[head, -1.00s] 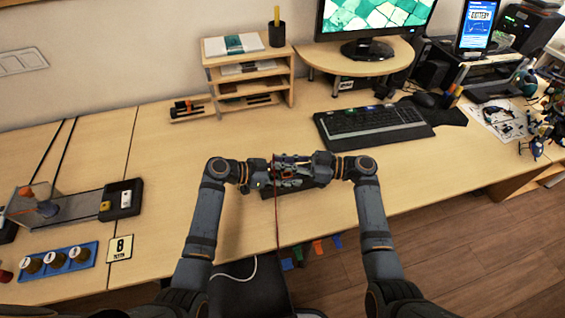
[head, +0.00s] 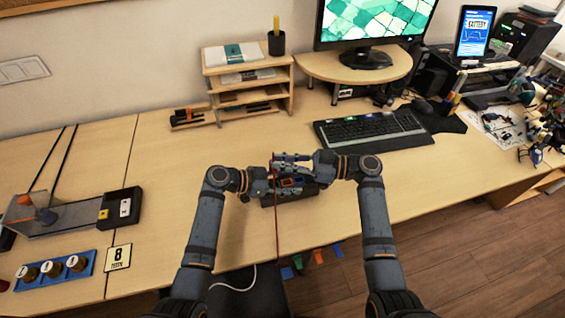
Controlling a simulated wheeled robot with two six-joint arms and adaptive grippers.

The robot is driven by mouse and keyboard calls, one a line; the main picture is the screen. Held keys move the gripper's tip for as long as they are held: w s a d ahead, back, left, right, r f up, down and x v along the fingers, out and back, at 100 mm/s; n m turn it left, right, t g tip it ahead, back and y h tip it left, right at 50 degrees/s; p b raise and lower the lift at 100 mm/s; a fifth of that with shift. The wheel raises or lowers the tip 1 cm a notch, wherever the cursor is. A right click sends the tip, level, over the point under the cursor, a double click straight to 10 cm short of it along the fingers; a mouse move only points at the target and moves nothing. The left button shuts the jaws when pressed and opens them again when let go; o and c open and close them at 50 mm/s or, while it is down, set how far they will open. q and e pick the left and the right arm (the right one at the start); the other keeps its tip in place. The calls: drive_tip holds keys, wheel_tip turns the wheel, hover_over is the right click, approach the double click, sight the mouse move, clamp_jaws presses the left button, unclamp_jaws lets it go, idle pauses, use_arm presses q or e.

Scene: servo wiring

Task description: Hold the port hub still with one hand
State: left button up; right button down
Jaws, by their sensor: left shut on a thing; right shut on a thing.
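The port hub (head: 297,198) is a dark, low box on the desk in front of me, with small blue and red ports along its top. My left gripper (head: 279,184) is the lower one, shut at the hub's left part; its fingers hide part of the hub. My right gripper (head: 282,159) comes in from the right just above and behind the hub. It is shut on what looks like the end of a thin red cable (head: 277,225), which hangs down over the desk's front edge. The exact contact points are too small to see clearly.
A keyboard (head: 372,130) lies behind to the right, below a monitor stand (head: 318,66). A wooden shelf (head: 250,93) stands at the back. At left are a dark tray (head: 120,206), a blue holder (head: 55,270) and a number card (head: 118,257). The desk beside the hub is clear.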

use_arm(q)
drive_tip(key=o, duration=1.3)
drive_tip(key=shift+o, duration=0.2)
drive_tip(key=v, duration=1.2)
